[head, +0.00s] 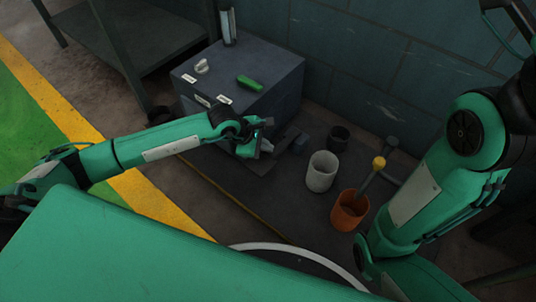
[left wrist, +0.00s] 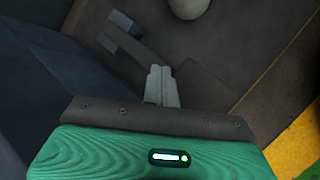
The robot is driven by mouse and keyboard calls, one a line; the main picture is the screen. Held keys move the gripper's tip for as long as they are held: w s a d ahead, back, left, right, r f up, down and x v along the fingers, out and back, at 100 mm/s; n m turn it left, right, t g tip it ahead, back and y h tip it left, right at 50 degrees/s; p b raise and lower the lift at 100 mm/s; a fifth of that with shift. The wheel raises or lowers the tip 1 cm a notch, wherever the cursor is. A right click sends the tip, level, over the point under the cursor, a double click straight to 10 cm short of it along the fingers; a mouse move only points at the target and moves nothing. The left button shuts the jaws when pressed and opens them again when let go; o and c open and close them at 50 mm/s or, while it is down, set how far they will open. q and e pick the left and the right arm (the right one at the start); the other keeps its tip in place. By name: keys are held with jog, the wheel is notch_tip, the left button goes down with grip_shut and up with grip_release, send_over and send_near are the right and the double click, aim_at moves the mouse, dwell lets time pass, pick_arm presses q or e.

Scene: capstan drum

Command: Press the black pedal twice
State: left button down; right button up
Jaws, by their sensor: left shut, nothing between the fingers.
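My left gripper (head: 266,147) is shut and empty, in front of the lower front face of the grey-blue cabinet. In the left wrist view its pale fingers (left wrist: 160,72) are together. Dark pieces stand low at the cabinet's foot: a flat dark plate (left wrist: 204,88) just beside the fingers, and a small dark block (left wrist: 120,24) farther off, which also shows in the head view (head: 300,143). I cannot tell for sure which of these is the black pedal. My gripper partly hides this spot in the head view. My right arm comes in at the right; its gripper is out of view.
A metal bench (head: 130,35) stands behind left.

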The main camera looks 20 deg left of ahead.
pick_arm(q)
jog(key=shift+f, duration=0.15)
jog(key=shift+f, duration=0.25)
